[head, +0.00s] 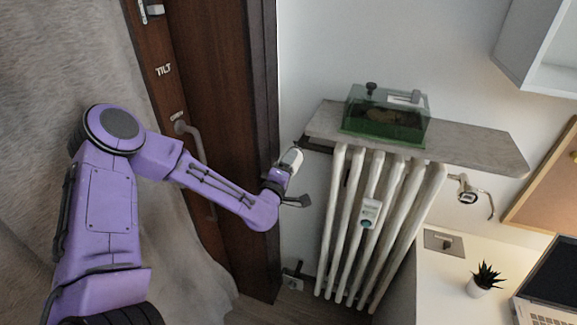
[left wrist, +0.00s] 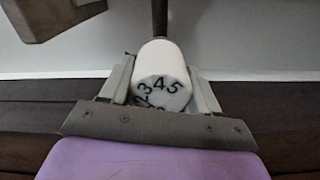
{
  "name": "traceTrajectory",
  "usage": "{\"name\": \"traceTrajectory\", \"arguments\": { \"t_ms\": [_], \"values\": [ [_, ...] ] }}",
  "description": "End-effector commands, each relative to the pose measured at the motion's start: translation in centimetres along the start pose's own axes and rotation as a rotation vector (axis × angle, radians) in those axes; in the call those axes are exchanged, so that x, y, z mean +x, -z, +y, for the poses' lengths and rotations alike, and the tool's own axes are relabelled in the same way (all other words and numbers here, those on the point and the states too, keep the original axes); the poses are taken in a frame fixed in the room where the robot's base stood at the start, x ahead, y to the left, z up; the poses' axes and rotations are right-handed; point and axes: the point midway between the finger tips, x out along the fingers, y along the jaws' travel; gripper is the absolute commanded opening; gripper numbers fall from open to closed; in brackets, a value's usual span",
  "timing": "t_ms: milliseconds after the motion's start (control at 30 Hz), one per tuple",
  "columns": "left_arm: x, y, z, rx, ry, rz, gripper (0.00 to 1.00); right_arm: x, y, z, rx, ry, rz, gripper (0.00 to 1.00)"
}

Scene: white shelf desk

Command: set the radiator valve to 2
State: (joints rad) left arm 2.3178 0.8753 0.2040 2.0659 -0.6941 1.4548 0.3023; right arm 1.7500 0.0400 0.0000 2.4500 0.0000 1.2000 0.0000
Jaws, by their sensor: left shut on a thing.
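The radiator valve (head: 292,158) is a white round knob at the upper left of the radiator, beside the shelf's left end. It also shows in the left wrist view (left wrist: 163,72), with black numbers on its end face. The 4 is near the top, the 5 to its right, and the 3 and 2 to its left; the lower numbers are partly hidden. My left gripper (left wrist: 161,90) is shut on the knob, one finger on each side. In the head view this gripper (head: 291,178) is partly hidden by the arm. My right gripper is not in view.
The white ribbed radiator (head: 372,225) stands under a grey stone shelf (head: 470,150) that carries a green transparent box (head: 386,118). A dark wooden door (head: 215,90) is left of the knob. A white desk (head: 445,275) with a plant (head: 484,280) and laptop (head: 548,290) is at lower right.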

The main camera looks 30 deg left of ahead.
Motion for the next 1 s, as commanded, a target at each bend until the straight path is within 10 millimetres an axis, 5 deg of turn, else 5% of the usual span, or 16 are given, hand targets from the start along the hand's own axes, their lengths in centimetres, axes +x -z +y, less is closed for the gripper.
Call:
{"name": "traceTrajectory", "arguments": {
  "t_ms": [367,400,467,767,1000],
  "values": [
    [-0.1,-0.1,-0.1,0.004,0.003,-0.002,0.31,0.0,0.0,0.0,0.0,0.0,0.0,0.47],
    [-0.1,-0.1,-0.1,0.004,0.003,-0.002,0.71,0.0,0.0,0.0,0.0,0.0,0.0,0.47],
    [-0.1,-0.1,-0.1,0.004,0.002,-0.002,0.86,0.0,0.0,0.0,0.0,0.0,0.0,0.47],
    [-0.2,0.0,-0.1,0.002,0.001,-0.001,0.86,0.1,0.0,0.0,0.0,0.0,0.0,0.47],
    [-4.7,-0.1,-0.2,0.0,0.0,-0.003,0.86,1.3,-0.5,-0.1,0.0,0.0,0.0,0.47]
  ]
}}
